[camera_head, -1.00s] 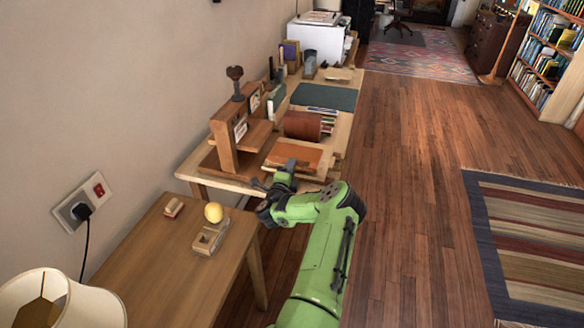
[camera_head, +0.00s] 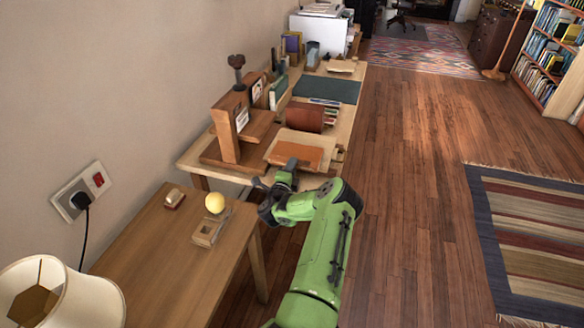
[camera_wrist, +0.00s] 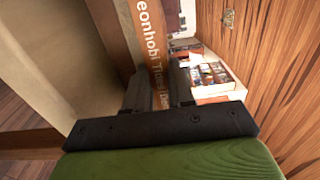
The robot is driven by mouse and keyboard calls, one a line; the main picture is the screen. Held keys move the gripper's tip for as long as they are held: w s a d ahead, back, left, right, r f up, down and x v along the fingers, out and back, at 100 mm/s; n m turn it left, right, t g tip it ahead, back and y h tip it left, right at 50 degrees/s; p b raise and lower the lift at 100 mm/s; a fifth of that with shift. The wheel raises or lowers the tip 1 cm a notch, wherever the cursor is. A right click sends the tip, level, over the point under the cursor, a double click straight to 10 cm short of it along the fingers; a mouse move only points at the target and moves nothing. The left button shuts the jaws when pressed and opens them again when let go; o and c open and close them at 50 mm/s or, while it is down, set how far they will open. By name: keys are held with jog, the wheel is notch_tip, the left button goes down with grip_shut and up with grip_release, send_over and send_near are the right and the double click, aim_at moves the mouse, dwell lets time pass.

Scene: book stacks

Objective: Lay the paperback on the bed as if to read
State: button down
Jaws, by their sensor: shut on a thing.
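My gripper (camera_head: 284,178) is beside the near end of the far wooden table. In the wrist view the fingers (camera_wrist: 160,94) are closed on a book with an orange-brown spine and white lettering, the paperback (camera_wrist: 152,50). In the head view an orange-brown cover (camera_head: 298,157) shows just beyond the gripper, over a cream surface. I take it to be the same book; whether it touches that surface is not clear. No bed for sleeping is seen in either view.
A wooden press-like stand (camera_head: 229,130) is left of the book. A brown cylinder (camera_head: 305,117) and a green mat (camera_head: 327,88) lie beyond it. A nearer table (camera_head: 160,250) holds a yellow ball (camera_head: 215,203) and small wooden items. Open floor (camera_head: 410,190) lies to the right.

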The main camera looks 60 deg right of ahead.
jog(key=shift+f, duration=0.1)
jog(key=c, duration=0.9)
grip_release()
jog(key=shift+f, duration=0.1)
jog(key=shift+s+a+p, duration=0.2)
jog(key=shift+a+p, duration=0.1)
jog(key=shift+a, duration=0.85)
jog(key=shift+s+a+p, duration=0.15)
jog(key=shift+a+p, duration=0.2)
jog(key=shift+a, duration=0.8)
jog(key=shift+s+a+p, duration=0.2)
jog(key=shift+a+p, duration=0.1)
jog(key=shift+a, duration=0.85)
jog(key=shift+c, duration=0.4)
grip_shut()
